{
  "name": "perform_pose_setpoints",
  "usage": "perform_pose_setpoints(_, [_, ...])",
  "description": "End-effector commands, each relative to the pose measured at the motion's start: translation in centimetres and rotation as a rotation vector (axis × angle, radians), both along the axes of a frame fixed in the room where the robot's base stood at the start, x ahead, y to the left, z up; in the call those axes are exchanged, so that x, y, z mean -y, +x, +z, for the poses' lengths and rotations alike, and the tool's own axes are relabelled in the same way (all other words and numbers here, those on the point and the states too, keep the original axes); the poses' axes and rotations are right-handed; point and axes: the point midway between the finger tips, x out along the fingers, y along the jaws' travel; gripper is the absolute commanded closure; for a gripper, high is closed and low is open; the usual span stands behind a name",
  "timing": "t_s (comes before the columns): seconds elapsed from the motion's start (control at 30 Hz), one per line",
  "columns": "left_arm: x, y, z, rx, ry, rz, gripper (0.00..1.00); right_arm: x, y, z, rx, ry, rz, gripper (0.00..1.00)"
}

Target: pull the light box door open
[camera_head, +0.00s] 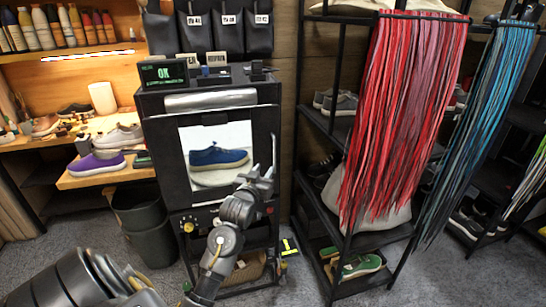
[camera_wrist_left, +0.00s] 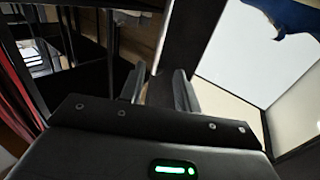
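The light box (camera_head: 160,150) is a black cabinet with a pale lit window in its front door (camera_head: 218,155). A blue sneaker (camera_head: 218,157) shows inside through the window. The door looks shut. A thin upright bar, seemingly the door handle (camera_head: 274,150), stands at the door's right edge. My left gripper (camera_head: 262,172) is at this edge, close to the bar. In the left wrist view its two fingers (camera_wrist_left: 158,88) are apart, near a dark upright frame (camera_wrist_left: 185,40). Whether the bar lies between them is unclear. My right gripper is not in view.
A black shelf rack (camera_head: 308,130) with shoes and hanging red laces (camera_head: 400,110) stands close on the right. A dark bin (camera_head: 150,235) and a wooden bench (camera_head: 85,181) with shoes are on the left. Grey carpet (camera_head: 310,285) is open in front.

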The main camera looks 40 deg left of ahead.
Motion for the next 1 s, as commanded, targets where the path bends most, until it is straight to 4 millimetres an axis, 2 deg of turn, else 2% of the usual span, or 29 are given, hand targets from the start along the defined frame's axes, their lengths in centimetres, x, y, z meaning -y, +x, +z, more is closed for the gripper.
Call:
perform_pose_setpoints(0.5, [-3.1,8.1,0.1,-0.002,0.0,-0.001,0.68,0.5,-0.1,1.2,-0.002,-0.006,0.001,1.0])
perform_pose_setpoints(0.7, [-3.7,9.4,0.0,-0.001,0.001,-0.001,0.68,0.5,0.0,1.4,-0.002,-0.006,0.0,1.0])
perform_pose_setpoints(1.0, [-3.7,9.5,-0.1,-0.003,0.001,-0.001,0.68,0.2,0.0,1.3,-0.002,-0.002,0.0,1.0])
